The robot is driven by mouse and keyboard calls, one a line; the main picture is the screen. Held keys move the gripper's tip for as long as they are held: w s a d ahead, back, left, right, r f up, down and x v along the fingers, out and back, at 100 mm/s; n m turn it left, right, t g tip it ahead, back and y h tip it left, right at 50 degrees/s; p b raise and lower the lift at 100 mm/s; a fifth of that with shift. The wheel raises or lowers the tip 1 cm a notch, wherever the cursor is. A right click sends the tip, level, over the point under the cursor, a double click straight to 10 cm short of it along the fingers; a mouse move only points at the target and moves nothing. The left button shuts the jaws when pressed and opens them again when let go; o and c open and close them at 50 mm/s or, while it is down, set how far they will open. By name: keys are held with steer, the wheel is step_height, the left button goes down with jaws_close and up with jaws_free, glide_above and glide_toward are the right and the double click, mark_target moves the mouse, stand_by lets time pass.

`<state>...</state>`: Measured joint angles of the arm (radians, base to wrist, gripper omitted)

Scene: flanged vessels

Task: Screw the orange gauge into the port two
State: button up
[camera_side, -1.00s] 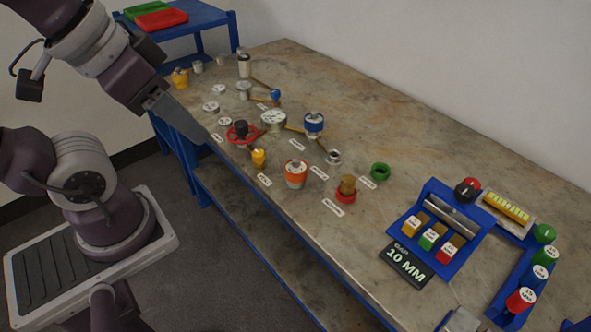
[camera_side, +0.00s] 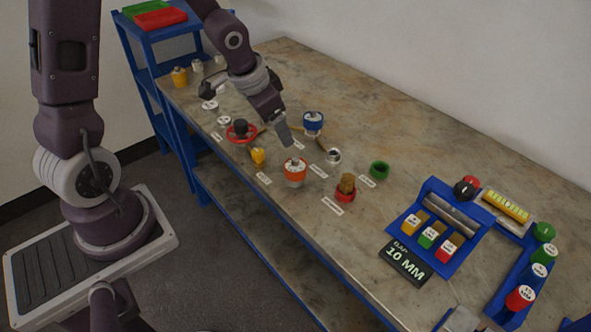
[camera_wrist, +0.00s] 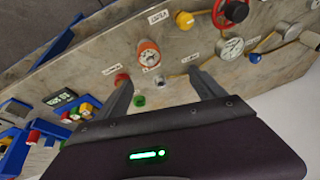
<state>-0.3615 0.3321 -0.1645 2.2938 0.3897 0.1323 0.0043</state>
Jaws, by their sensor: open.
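The orange gauge (camera_side: 295,173) stands on the bench near its front edge, an orange and white body with a small metal stub on top. It also shows in the wrist view (camera_wrist: 149,57), round and beyond my fingertips. My gripper (camera_side: 288,143) is open and empty, above and just behind the gauge and apart from it. In the wrist view, my two fingers (camera_wrist: 160,80) are spread wide. A small metal ring-like fitting (camera_side: 333,156) sits to the right of the gauge. The label texts are too small to read, so I cannot tell which fitting is port two.
A blue-topped fitting (camera_side: 313,122) stands behind the gauge, and a red-based brass fitting (camera_side: 346,187) and a green ring (camera_side: 379,171) stand to its right. A red handwheel (camera_side: 240,131) and a yellow piece (camera_side: 258,157) are left. A blue rack (camera_side: 437,228) stands further right.

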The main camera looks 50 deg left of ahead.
mark_target(292, 161)
steer(key=shift+h, duration=0.9)
steer(key=x, duration=1.1)
steer(key=s+x, duration=0.1)
steer(key=x, duration=0.4)
steer(key=shift+f, duration=0.35)
jaws_close()
steer(key=shift+r, duration=0.15)
step_height(292, 161, up, 9)
steer(key=shift+w+f, duration=0.1)
steer(key=w+d, duration=0.1)
steer(key=w, duration=1.1)
steer(key=shift+w, duration=0.4)
